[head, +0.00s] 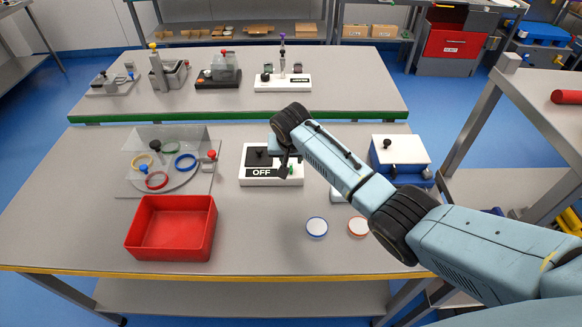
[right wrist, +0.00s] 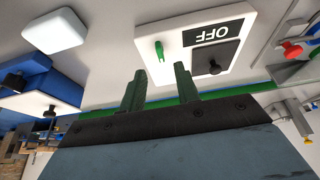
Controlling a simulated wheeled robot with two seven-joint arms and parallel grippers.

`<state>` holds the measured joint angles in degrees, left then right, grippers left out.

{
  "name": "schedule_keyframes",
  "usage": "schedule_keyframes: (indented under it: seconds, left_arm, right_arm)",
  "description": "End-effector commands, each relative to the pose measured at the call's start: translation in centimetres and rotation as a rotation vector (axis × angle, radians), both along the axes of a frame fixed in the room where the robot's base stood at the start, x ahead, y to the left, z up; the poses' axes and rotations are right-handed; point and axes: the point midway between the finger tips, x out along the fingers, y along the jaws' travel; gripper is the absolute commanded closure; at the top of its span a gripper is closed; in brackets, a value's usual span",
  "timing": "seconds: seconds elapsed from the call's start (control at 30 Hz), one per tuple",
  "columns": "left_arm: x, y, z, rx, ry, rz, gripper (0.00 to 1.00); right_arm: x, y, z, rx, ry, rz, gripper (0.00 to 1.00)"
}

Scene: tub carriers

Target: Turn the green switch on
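The green switch (head: 291,169) is a small lever on a white panel (head: 246,181) with a black plate and a label that reads OFF (head: 262,172). In the right wrist view the green switch (right wrist: 160,51) stands on the panel (right wrist: 187,22) beside the label, just beyond the fingertips. My right gripper (head: 284,160) is over the panel and partly hides it in the head view. In the right wrist view its two fingers (right wrist: 158,75) are apart with nothing between them, and the switch is in line with the gap. My left gripper is not in view.
A red tray (head: 170,252) and a round fixture with coloured rings (head: 165,178) are left of the panel. A blue-and-white box (head: 400,150) stands right. A blue-rimmed disc (head: 316,227) and an orange-rimmed disc (head: 358,227) lie in front. More fixtures stand on the far table.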

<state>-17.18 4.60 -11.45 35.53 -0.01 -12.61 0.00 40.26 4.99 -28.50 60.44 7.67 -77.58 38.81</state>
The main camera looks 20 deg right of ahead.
Motion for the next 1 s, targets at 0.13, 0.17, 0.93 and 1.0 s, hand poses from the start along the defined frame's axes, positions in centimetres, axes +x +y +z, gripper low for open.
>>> schedule_keyframes:
  seconds: [0.13, 0.17, 0.93, 1.0]
  left_arm:
    - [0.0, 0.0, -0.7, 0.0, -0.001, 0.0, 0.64]
    - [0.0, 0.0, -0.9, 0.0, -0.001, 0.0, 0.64]
    - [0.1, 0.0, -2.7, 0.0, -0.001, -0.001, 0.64]
    - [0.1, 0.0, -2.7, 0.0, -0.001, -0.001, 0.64]
  right_arm:
    - [0.8, -0.2, -2.2, 0.0, 0.001, 0.0, 0.68]
    - [1.0, -0.2, -2.6, 0.0, 0.001, 0.0, 0.68]
    - [2.6, -0.7, -6.5, 0.0, -0.001, 0.001, 0.68]
    - [2.6, -0.7, -6.5, 0.0, -0.001, 0.001, 0.72]
